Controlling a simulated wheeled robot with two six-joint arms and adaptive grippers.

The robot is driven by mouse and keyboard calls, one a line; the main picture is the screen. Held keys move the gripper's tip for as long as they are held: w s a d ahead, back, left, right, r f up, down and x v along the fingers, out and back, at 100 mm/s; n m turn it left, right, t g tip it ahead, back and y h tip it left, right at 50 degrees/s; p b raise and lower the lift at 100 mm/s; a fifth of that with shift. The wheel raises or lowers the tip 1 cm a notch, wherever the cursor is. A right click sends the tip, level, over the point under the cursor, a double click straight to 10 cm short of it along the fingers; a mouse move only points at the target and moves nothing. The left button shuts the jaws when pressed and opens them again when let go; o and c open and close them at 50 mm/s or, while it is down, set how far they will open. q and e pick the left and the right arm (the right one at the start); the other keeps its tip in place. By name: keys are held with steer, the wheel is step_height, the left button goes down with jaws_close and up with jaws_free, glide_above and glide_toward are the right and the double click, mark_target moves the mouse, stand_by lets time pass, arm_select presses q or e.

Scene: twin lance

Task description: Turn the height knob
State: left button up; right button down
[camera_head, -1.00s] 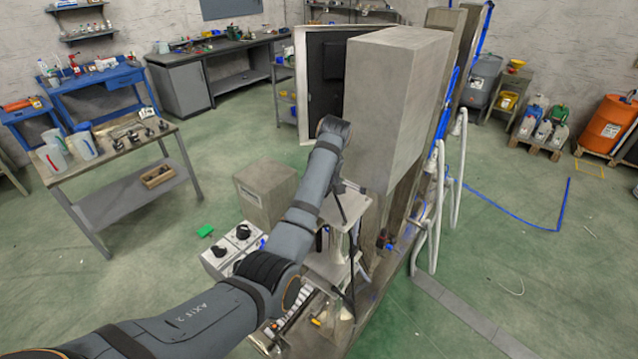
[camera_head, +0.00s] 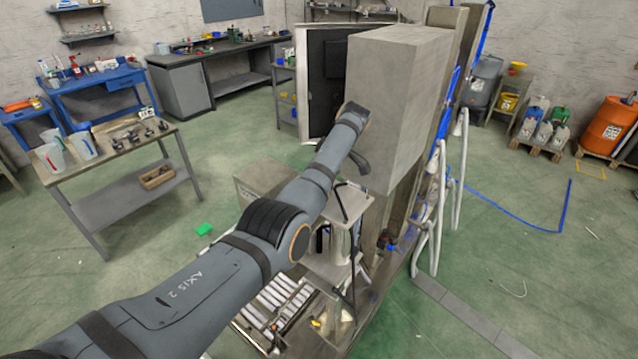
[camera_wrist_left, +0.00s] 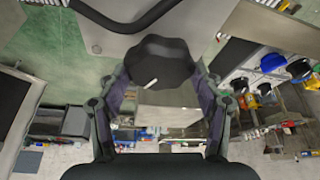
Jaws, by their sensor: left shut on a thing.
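The black round knob (camera_wrist_left: 160,62) shows in the left wrist view, with a white pointer line near its lower edge. It sits at the edge of a grey plate. My left gripper (camera_wrist_left: 160,78) has one finger on each side of the knob and is shut on it. In the head view my left arm reaches from the lower left to the side of the tall grey machine housing (camera_head: 400,105). The arm hides the gripper and knob there. My right gripper is in neither view.
In the wrist view, a control panel with a blue knob (camera_wrist_left: 272,62) and a black knob (camera_wrist_left: 300,68) lies at the right. A roller bed (camera_head: 280,300) lies below my arm.

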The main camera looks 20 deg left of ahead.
arm_select(q)
steer(key=shift+r+n, duration=0.15)
steer(key=shift+n, duration=0.15)
steer(key=o, duration=1.1)
steer(key=shift+d, duration=0.1)
steer(key=shift+o, duration=0.2)
steer(key=v, duration=0.7)
steer(key=shift+d+r, duration=0.15)
